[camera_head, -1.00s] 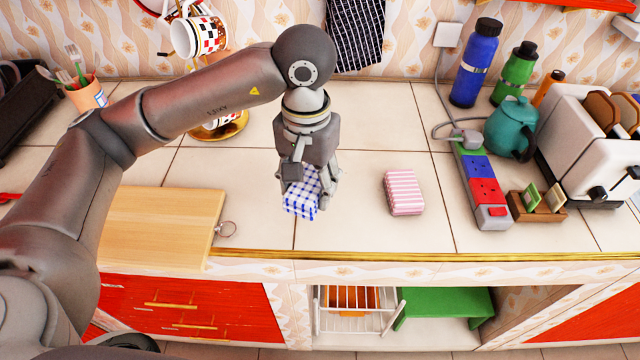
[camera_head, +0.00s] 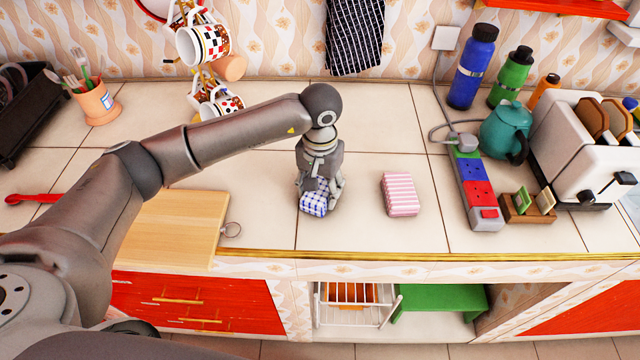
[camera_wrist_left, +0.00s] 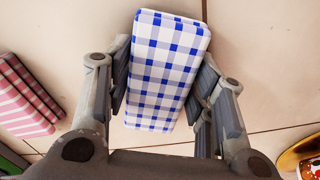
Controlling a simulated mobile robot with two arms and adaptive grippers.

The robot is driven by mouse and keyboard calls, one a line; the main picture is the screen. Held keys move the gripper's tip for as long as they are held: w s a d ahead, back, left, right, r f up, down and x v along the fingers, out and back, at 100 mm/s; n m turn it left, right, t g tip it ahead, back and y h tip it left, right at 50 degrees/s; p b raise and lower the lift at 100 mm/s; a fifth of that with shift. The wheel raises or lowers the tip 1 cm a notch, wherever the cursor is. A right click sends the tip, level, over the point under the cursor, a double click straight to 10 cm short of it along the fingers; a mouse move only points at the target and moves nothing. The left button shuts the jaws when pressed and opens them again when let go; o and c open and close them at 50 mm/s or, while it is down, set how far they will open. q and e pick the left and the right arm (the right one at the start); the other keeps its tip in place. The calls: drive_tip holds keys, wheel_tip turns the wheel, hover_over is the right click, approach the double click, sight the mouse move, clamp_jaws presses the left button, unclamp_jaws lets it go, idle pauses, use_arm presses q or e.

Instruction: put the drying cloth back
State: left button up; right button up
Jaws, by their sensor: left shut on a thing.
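The blue-and-white checked drying cloth (camera_head: 314,203) is a folded block at the counter, left of a pink striped folded cloth (camera_head: 401,194). My left gripper (camera_head: 320,190) is shut on the checked cloth from above. In the left wrist view the checked cloth (camera_wrist_left: 164,68) sits between the two fingers of the left gripper (camera_wrist_left: 165,85). I cannot tell whether the cloth touches the counter. The pink striped cloth also shows at the left edge of the wrist view (camera_wrist_left: 24,100). My right gripper is not in view.
A wooden board (camera_head: 175,225) lies to the left. A power strip (camera_head: 476,190), teal kettle (camera_head: 505,132) and toaster (camera_head: 580,150) stand at the right. A dark striped cloth (camera_head: 355,35) hangs on the wall. Tiles behind the gripper are clear.

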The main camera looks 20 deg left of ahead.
sight(320, 187)
use_arm(q)
drive_tip(key=shift+f+b, duration=0.2)
drive_tip(key=shift+b, duration=0.1)
drive_tip(key=o, duration=0.9)
drive_tip(key=shift+r, duration=0.1)
drive_tip(key=shift+r, duration=0.1)
drive_tip(key=shift+r+p, duration=0.2)
drive_tip(key=shift+p, duration=0.15)
drive_tip(key=shift+r+b, duration=1.6)
drive_tip(key=shift+r, duration=4.25)
